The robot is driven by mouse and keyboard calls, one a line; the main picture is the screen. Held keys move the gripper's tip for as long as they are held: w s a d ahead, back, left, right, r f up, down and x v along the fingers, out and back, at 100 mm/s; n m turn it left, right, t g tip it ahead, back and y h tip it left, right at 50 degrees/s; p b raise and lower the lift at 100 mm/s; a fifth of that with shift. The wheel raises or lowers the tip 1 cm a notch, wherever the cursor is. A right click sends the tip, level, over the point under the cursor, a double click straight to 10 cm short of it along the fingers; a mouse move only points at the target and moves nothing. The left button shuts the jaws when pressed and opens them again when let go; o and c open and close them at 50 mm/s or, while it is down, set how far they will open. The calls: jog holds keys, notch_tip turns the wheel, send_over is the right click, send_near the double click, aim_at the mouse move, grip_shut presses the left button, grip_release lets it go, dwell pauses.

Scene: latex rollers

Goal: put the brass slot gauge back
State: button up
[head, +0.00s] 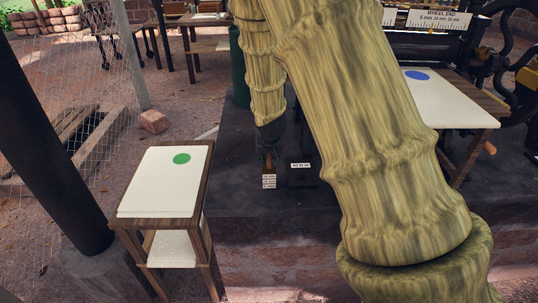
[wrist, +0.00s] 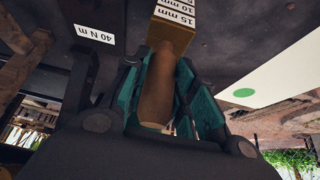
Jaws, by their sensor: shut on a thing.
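The brass slot gauge (wrist: 172,35) is a brass block with a wooden handle and white labels; "10 mm" and "15 mm" can be read in the wrist view. My gripper (wrist: 160,80) is shut on the handle, with one finger on each side. In the head view my gripper (head: 266,150) points down and the gauge (head: 268,181) shows below it over the dark bench top. Whether the gauge touches the bench cannot be told. The place where the gauge belongs cannot be made out.
A dark item labelled "40 N m" (head: 300,166) is close on the right. A small stand (head: 203,180) with a green-dotted white top is at left. A blue-dotted white table (head: 450,105) and a "WHEEL END" sign (head: 440,18) are at right. My arm hides the middle.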

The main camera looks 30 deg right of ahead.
jog(key=shift+f, duration=0.25)
jog(key=o, duration=1)
jog(key=shift+b+v, duration=0.8)
jog(key=shift+v, duration=5.15)
jog(key=s+a+f+n+g+y, duration=0.1)
jog(key=s+a+f, duration=0.25)
jog(key=f, duration=0.55)
jog(key=s+a+f+n+g, duration=0.1)
jog(key=s+a+f, duration=0.3)
jog(key=f, duration=0.5)
jog(key=s+a+f+n+g+y, duration=0.1)
jog(key=s+a+f+n, duration=0.1)
jog(key=s+f, duration=0.5)
jog(key=s+a+f, duration=0.2)
jog(key=s+f, duration=0.3)
jog(key=s, duration=0.1)
jog(key=s+a+f+n+g, duration=0.1)
jog(key=s+a+f, duration=0.2)
jog(key=s+f, duration=0.3)
jog(key=s+a+f+n+g+y, duration=0.1)
jog(key=s+a+f, duration=0.1)
jog(key=s+f, duration=0.4)
jog(key=shift+s+a, duration=0.3)
jog(key=shift+s, duration=0.45)
